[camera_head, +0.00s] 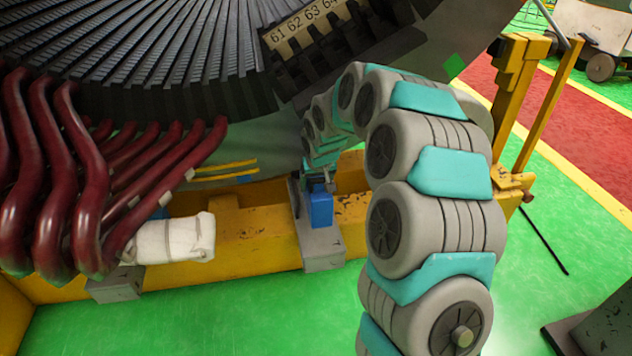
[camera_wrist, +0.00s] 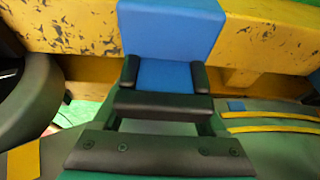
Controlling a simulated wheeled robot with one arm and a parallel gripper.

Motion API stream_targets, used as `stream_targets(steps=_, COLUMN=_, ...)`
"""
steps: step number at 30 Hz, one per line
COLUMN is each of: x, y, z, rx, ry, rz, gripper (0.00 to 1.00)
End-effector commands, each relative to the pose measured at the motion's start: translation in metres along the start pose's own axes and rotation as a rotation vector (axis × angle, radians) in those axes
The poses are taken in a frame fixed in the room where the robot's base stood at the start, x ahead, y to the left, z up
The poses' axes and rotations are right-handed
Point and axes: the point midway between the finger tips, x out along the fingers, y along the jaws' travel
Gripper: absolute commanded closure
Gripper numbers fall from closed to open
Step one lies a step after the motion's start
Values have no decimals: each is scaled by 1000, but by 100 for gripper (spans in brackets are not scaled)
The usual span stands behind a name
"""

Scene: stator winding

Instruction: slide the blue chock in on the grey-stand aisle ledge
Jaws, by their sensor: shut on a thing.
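The blue chock (camera_head: 321,208) is upright in front of the yellow beam, over the right-hand grey stand (camera_head: 322,247) in the head view. I cannot tell whether it touches the stand. My gripper (camera_head: 318,186) is at the chock's upper end, small and partly hidden by my arm. In the wrist view the chock (camera_wrist: 170,32) sits between the two dark fingers of my gripper (camera_wrist: 165,77), which are shut on it. The chock's far end reaches out over the yellow beam there. The ledge itself is not clearly visible.
The yellow beam (camera_head: 235,245) runs along the stator's foot. A second grey stand (camera_head: 115,287) is at the left, near a white wrapped bundle (camera_head: 175,239) and dark red coils (camera_head: 85,185). A yellow post (camera_head: 512,95) stands right of my arm. Green floor (camera_head: 230,315) is clear in front.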

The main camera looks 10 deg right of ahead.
Motion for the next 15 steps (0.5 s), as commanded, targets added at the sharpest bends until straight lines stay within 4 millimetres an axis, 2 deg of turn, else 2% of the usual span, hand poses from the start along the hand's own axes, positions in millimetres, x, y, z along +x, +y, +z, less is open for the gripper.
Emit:
stream_targets(steps=6, x=23, y=0, z=9, rx=-1, ry=2, rz=0, gripper=92)
stream_targets(steps=15, x=48, y=0, z=20, rx=-2, ry=0, rz=1, gripper=92)
